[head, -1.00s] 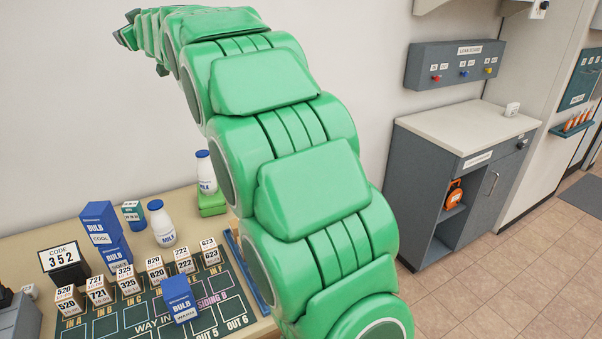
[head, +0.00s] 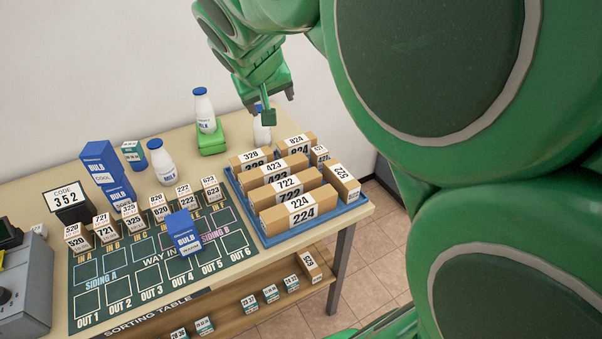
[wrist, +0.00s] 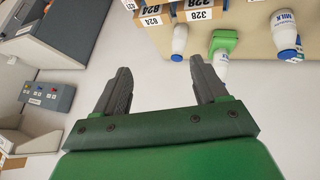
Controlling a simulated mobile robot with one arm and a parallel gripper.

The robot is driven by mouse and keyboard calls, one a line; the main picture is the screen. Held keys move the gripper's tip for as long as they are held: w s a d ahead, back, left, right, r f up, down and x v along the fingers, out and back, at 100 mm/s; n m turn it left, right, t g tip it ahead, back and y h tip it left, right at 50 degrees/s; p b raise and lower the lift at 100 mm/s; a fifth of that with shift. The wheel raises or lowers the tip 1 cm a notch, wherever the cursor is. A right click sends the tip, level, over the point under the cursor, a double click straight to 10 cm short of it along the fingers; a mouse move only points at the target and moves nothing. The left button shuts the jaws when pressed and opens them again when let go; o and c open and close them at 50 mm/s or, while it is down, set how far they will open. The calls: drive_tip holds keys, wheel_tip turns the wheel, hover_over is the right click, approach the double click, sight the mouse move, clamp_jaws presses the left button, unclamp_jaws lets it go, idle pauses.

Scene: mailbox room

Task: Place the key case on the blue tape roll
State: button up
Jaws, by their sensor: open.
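I see neither a key case nor a blue tape roll that I can make out in the head view or the wrist view. My gripper (head: 279,107) hangs over the back of the sorting table, close to a white milk bottle (head: 262,132) behind the parcel tray. In the wrist view my gripper (wrist: 161,75) has its two dark fingers spread wide with nothing between them. My large green arm covers the right part of the head view and hides what lies behind it.
A blue tray (head: 233,184) of numbered parcels stands on the table (head: 352,212). Another milk bottle (head: 204,108) stands on a green block (head: 211,141). Several small numbered boxes and blue bulb boxes stand at the left. A shelf (head: 235,313) below holds more boxes.

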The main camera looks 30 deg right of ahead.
drive_tip(key=s+a+f+g+y, duration=0.1)
drive_tip(key=s+a+f+g, duration=0.1)
drive_tip(key=s, duration=0.8)
drive_tip(key=s+a+f+g+y, duration=0.1)
drive_tip(key=s+a+f+g, duration=0.2)
drive_tip(key=s+f, duration=0.3)
drive_tip(key=s+a+f+n+g+y, duration=0.1)
drive_tip(key=s+a+f, duration=0.3)
drive_tip(key=s, duration=0.9)
drive_tip(key=shift+s+g+y, duration=0.3)
drive_tip(key=shift+g+y, duration=0.3)
drive_tip(key=shift+g, duration=0.2)
